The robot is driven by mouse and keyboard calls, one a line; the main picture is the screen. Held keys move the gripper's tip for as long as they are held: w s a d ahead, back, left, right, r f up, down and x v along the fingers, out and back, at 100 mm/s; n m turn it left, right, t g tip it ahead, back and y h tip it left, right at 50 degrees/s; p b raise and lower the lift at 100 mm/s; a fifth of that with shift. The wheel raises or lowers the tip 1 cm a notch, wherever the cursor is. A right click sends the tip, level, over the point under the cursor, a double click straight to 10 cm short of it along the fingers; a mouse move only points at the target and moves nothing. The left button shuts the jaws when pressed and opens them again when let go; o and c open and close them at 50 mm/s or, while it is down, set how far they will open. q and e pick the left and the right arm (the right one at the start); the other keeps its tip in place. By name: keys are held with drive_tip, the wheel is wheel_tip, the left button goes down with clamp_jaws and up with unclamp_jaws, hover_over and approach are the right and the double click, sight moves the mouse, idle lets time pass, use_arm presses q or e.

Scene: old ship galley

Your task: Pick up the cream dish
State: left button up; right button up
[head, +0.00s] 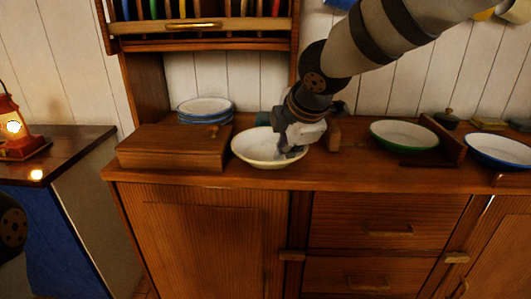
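The cream dish (252,150) sits on the wooden counter, right of a wooden box. It looks round, shallow and empty where I can see inside. My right gripper (289,152) comes down from the upper right, with its fingers at the dish's right side, over the inside and rim. The gripper hides part of the right rim. I cannot tell whether the fingers touch the dish or how far apart they are. My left gripper is not in view.
A wooden box (172,151) stands close on the left, with stacked blue-rimmed plates (205,106) behind it. A green dish (404,136) and a blue-rimmed dish (500,151) stand to the right. A shelf (203,42) hangs above. A lit lantern (14,127) is at far left.

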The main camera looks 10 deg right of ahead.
sight(278, 164)
drive_tip(key=x, duration=0.9)
drive_tip(key=shift+w+d+f+b, duration=0.1)
drive_tip(key=shift+d+f+b, duration=0.15)
drive_tip(key=shift+b, duration=0.15)
drive_tip(key=shift+r, duration=0.15)
drive_tip(key=shift+c, duration=0.2)
clamp_jaws()
